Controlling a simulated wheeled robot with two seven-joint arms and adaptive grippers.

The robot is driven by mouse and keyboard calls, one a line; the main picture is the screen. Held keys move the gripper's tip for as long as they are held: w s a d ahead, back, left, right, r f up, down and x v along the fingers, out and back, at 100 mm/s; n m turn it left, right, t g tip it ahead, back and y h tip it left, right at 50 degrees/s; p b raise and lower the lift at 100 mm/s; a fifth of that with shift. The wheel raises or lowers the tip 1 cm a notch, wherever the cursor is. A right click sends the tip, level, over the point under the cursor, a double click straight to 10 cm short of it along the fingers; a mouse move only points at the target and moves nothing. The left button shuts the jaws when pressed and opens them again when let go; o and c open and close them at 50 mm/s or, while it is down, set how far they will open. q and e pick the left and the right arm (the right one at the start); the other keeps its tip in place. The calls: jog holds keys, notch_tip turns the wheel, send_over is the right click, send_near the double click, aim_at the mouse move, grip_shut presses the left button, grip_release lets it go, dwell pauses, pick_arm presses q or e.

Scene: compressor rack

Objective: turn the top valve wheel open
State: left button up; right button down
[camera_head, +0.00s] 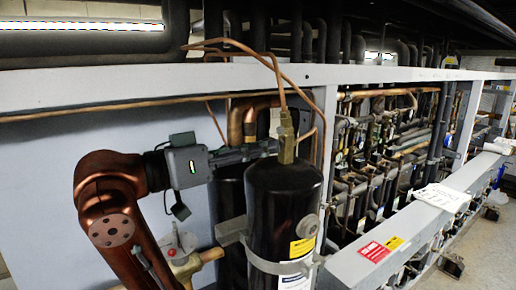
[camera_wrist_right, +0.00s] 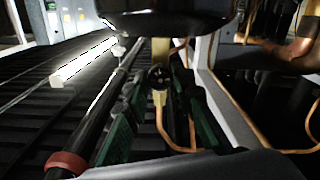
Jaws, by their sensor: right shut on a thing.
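The top valve (camera_head: 286,138) is a brass body standing on top of the black cylinder (camera_head: 284,200), with copper tube rising from it. Its small dark round wheel (camera_wrist_right: 160,77) shows in the right wrist view, in front of the brass body. In the head view the fingers hide the wheel. My right gripper (camera_head: 270,148) reaches in from the left, level with the valve. In the right wrist view its green-padded fingers (camera_wrist_right: 160,88) lie on either side of the wheel, shut on it. My left gripper is not in view.
A lower brass valve with a red top (camera_head: 172,252) sits below my right arm. A grey frame beam (camera_head: 200,82) runs above the gripper. Thin copper tubes (camera_head: 275,75) arch close over the valve. Crowded pipework (camera_head: 375,150) fills the rack at right.

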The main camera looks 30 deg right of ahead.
jog(key=n, duration=0.4)
jog(key=shift+p, duration=0.3)
jog(key=n, duration=0.4)
jog(key=shift+n, duration=0.4)
jog(key=n+p, duration=0.1)
jog(key=n, duration=0.8)
jog(key=shift+r+p, duration=0.1)
jog(key=shift+p, duration=0.25)
jog(key=n, duration=0.4)
jog(key=shift+n+p, duration=0.3)
jog(key=shift+p, duration=0.1)
jog(key=n, duration=0.8)
jog(key=shift+p, duration=0.3)
jog(key=shift+n, duration=2.2)
